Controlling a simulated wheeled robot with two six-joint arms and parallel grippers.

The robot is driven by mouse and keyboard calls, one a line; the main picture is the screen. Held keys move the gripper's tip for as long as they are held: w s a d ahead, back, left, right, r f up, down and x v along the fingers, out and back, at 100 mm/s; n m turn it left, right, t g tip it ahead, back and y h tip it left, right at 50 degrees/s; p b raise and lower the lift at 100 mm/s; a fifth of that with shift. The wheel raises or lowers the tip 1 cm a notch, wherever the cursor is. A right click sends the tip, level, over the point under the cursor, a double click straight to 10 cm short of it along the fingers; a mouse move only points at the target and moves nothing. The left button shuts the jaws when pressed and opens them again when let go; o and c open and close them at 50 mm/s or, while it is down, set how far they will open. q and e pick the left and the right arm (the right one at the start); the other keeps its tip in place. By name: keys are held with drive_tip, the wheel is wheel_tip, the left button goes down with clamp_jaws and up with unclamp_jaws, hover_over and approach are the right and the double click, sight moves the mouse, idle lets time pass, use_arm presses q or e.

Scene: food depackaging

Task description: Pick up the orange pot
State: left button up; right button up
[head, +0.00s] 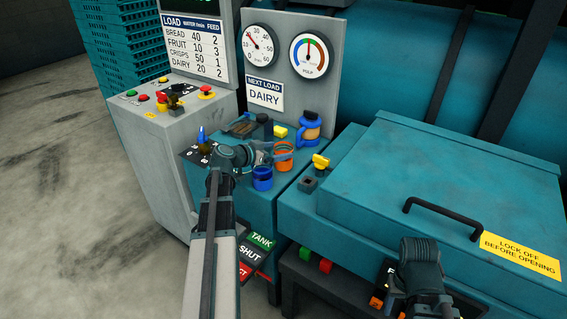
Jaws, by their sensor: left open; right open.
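The orange pot (284,163) stands on the teal bench top in the head view, behind and to the right of a blue pot (262,180). My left gripper (277,155) is open at the orange pot, with its fingers reaching across the pot's upper part. I cannot tell whether they touch it. My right gripper (391,304) is low at the right, away from the pots, in front of the teal machine; its fingers are small and partly hidden.
A yellow-topped valve (320,162) is to the right. A grey control box (165,125) stands left, and a large teal lid (440,190) right.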

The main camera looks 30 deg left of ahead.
use_arm(q)
drive_tip(key=shift+x, duration=1)
drive_tip(key=c, duration=1.2)
drive_tip(key=shift+o, duration=0.2)
drive_tip(key=shift+r, duration=0.2)
wheel_tip(320, 180, up, 10)
drive_tip(key=p, duration=1)
